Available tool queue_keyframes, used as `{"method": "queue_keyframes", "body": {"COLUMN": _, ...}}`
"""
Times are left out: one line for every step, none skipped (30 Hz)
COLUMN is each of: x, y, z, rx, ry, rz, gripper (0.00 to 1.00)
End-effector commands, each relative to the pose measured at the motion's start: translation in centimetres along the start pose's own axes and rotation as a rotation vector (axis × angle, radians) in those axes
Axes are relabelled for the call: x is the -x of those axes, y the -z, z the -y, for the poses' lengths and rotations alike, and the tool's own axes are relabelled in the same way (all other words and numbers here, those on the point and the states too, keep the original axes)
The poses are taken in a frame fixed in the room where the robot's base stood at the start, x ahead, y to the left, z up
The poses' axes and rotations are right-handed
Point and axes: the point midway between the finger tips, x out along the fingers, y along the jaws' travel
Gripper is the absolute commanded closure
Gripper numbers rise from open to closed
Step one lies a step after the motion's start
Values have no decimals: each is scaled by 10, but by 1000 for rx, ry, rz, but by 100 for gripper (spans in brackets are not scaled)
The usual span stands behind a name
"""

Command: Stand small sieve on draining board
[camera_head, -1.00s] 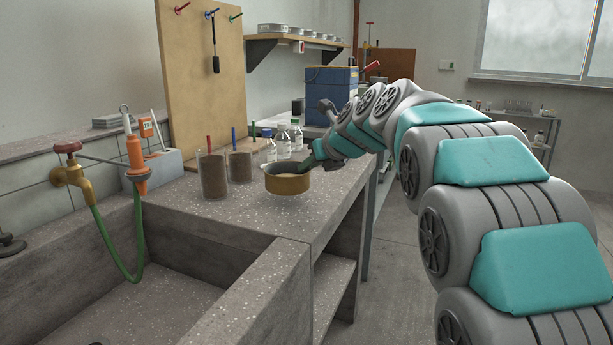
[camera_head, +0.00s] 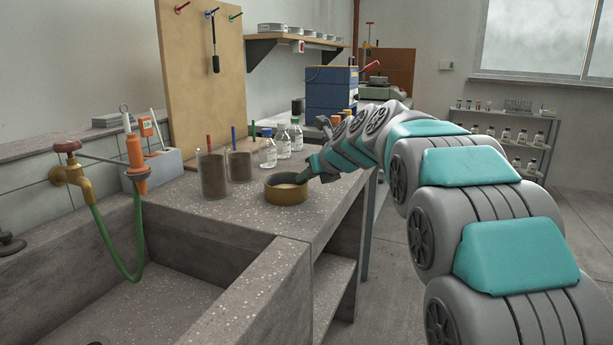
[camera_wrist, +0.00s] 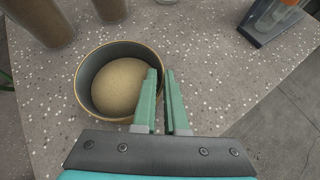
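The small sieve (camera_head: 287,192) is a round brass-coloured ring with a dark inside and a tan disc-like bottom. It is upright at the bench surface beyond the sink, and also shows in the wrist view (camera_wrist: 85,98). My gripper (camera_wrist: 161,75) has its two green fingers astride the sieve's right wall, one inside and one outside, with only a narrow gap between them. It looks shut on that wall. The speckled concrete top (camera_head: 225,215) beside the sink is the draining surface; no separate board shows. Whether the sieve's base fully touches it is hard to tell.
Two clear beakers of brown material (camera_head: 213,175) (camera_head: 240,165) with coloured rods stand just left of the sieve. Several white-labelled bottles (camera_head: 282,142) stand behind. The sink (camera_head: 165,285) is at the front left. Bare bench lies in front of the sieve, near its right edge.

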Motion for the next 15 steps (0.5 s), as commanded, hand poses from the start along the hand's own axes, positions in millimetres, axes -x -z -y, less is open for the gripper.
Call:
{"method": "queue_keyframes", "body": {"x": 0, "y": 0, "z": 0, "rx": 0, "ry": 0, "rz": 0, "gripper": 84}}
{"method": "queue_keyframes", "body": {"x": 0, "y": 0, "z": 0, "rx": 0, "ry": 0, "rz": 0, "gripper": 81}}
{"method": "queue_keyframes", "body": {"x": 0, "y": 0, "z": 0, "rx": 0, "ry": 0, "rz": 0, "gripper": 76}}
{"method": "queue_keyframes", "body": {"x": 0, "y": 0, "z": 0, "rx": 0, "ry": 0, "rz": 0, "gripper": 73}}
{"method": "queue_keyframes", "body": {"x": 0, "y": 0, "z": 0, "rx": 0, "ry": 0, "rz": 0, "gripper": 70}}
{"method": "queue_keyframes", "body": {"x": 0, "y": 0, "z": 0, "rx": 0, "ry": 0, "rz": 0, "gripper": 65}}
{"method": "queue_keyframes", "body": {"x": 0, "y": 0, "z": 0, "rx": 0, "ry": 0, "rz": 0, "gripper": 62}}
{"method": "queue_keyframes", "body": {"x": 0, "y": 0, "z": 0, "rx": 0, "ry": 0, "rz": 0, "gripper": 62}}
{"method": "queue_keyframes", "body": {"x": 0, "y": 0, "z": 0, "rx": 0, "ry": 0, "rz": 0, "gripper": 62}}
{"method": "queue_keyframes", "body": {"x": 0, "y": 0, "z": 0, "rx": 0, "ry": 0, "rz": 0, "gripper": 62}}
{"method": "queue_keyframes", "body": {"x": 0, "y": 0, "z": 0, "rx": 0, "ry": 0, "rz": 0, "gripper": 62}}
{"method": "queue_keyframes", "body": {"x": 0, "y": 0, "z": 0, "rx": 0, "ry": 0, "rz": 0, "gripper": 62}}
{"method": "queue_keyframes", "body": {"x": 0, "y": 0, "z": 0, "rx": 0, "ry": 0, "rz": 0, "gripper": 62}}
{"method": "queue_keyframes", "body": {"x": 0, "y": 0, "z": 0, "rx": 0, "ry": 0, "rz": 0, "gripper": 62}}
{"method": "queue_keyframes", "body": {"x": 0, "y": 0, "z": 0, "rx": 0, "ry": 1, "rz": 0, "gripper": 62}}
